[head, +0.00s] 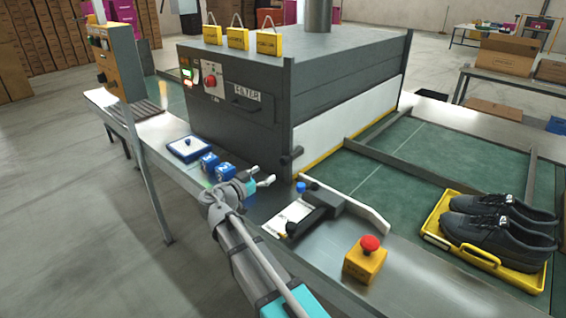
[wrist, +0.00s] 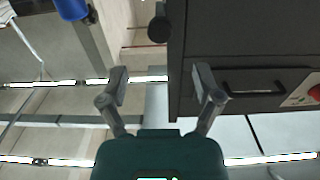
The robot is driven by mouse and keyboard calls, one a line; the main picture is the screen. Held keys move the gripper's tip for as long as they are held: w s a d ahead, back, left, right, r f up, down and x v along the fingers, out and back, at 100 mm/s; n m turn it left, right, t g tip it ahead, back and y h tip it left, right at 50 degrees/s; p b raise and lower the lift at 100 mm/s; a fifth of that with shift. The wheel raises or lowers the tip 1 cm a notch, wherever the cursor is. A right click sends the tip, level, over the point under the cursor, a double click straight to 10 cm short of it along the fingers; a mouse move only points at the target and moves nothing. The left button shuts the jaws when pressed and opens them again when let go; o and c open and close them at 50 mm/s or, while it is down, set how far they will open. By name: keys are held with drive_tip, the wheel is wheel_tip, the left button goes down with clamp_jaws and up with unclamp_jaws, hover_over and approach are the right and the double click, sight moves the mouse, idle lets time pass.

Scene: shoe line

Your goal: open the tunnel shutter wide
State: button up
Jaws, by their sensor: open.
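The tunnel (head: 335,80) is a dark grey box over the green belt. Its shutter (head: 345,125) is a white panel on the right side, with a yellow strip along its lower edge close to the belt. A dark round knob (head: 292,155) sticks out at the tunnel's near lower corner; a dark knob (wrist: 159,28) also shows at the top of the wrist view. My gripper (head: 266,177) is open and empty, in front of and a little below the knob, apart from it. In the wrist view the open fingers (wrist: 161,82) have nothing between them.
A yellow tray (head: 436,225) with black shoes lies on the belt at right. A red-topped stop button (head: 369,243), a black device (head: 318,212) and blue blocks (head: 225,171) stand along the near ledge. Yellow tags (head: 238,38) stand on the tunnel roof.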

sight(282, 163)
drive_tip(key=x, duration=0.9)
drive_tip(key=shift+w+d, duration=0.15)
drive_tip(key=shift+w, duration=0.05)
clamp_jaws()
